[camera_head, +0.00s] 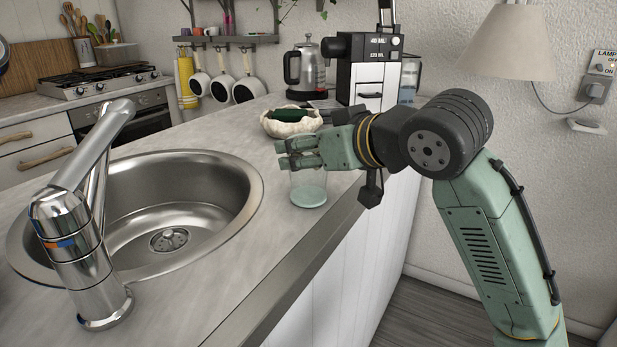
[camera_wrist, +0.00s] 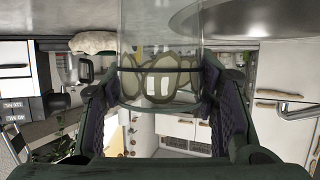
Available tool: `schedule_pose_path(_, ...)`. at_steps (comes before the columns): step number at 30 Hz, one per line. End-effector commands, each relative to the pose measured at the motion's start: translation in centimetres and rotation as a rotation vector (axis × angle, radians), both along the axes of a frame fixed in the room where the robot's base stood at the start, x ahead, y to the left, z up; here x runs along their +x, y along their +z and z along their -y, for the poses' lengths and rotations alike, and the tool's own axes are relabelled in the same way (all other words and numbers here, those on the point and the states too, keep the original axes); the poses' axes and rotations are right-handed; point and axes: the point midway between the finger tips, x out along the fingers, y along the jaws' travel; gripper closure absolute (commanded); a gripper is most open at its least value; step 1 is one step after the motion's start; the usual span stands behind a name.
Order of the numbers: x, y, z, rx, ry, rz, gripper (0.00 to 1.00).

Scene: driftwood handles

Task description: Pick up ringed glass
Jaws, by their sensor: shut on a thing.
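The ringed glass (camera_head: 308,192) is a clear, slightly greenish tumbler on the counter beside the sink, upright. My gripper (camera_head: 300,155) is shut on its upper part from the right side. The fingers hide much of the upper glass in the head view. In the wrist view, which is upside down, the glass (camera_wrist: 160,40) stands between the two finger pads of my gripper (camera_wrist: 162,92), with a dark ring around it. Its base looks to be on or very near the counter; I cannot tell whether there is a gap.
The steel sink (camera_head: 225,180) with its tap (camera_head: 75,250) lies left of the glass. A pale bowl (camera_head: 290,122) with a dark green item stands close behind my gripper. A kettle (camera_head: 305,70) and coffee machine (camera_head: 362,65) are farther back. The counter's front edge is close on the right.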

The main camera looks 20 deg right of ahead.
Motion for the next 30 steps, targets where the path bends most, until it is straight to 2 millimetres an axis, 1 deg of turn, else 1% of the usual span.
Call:
schedule_pose_path(1,0.0,0.0,0.0,0.000,0.000,0.000,0.78)
schedule_pose_path(10,0.0,0.0,0.0,0.000,0.000,0.000,0.98)
schedule_pose_path(20,0.0,0.3,0.0,0.000,0.000,0.001,0.98)
schedule_pose_path(25,0.0,1.7,0.0,0.000,0.001,0.002,0.98)
schedule_pose_path(29,0.0,3.7,-0.1,0.000,0.003,0.004,0.98)
schedule_pose_path(30,-0.8,3.6,-0.3,-0.001,0.002,0.005,0.98)
